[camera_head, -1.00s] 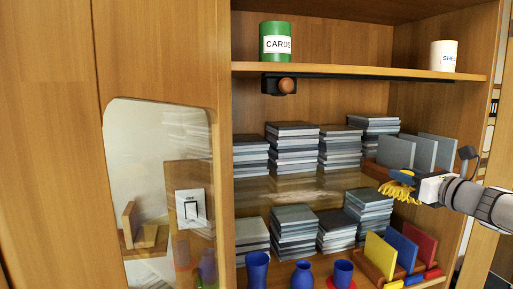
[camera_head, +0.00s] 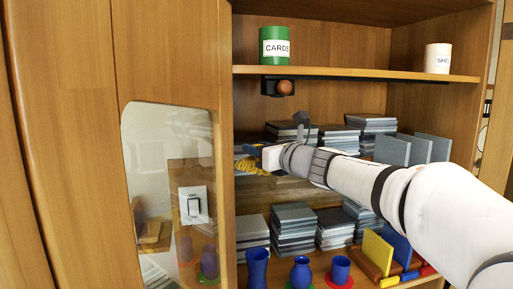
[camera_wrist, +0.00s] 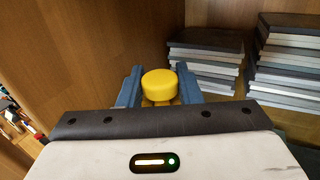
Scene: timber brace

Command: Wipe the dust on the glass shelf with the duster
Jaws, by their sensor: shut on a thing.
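My gripper (camera_head: 264,155) is at the left end of the glass shelf, in front of the book stacks. It is shut on the duster (camera_head: 247,166), whose yellow head shows left of and below my gripper, near the shelf's left side. In the wrist view the duster's round yellow end (camera_wrist: 159,84) sits between the two blue fingers. The glass shelf (camera_head: 290,183) is see-through and partly hidden by my arm. Dust on it cannot be made out clearly. Whether the duster touches the glass cannot be told.
Stacks of grey books (camera_wrist: 206,58) stand behind and right of my gripper. The cabinet's left side wall (camera_wrist: 90,50) is close by. Above is a wooden shelf with a green CARDS tin (camera_head: 274,44) and a white cup (camera_head: 437,58). Blue vases (camera_head: 257,268) stand below.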

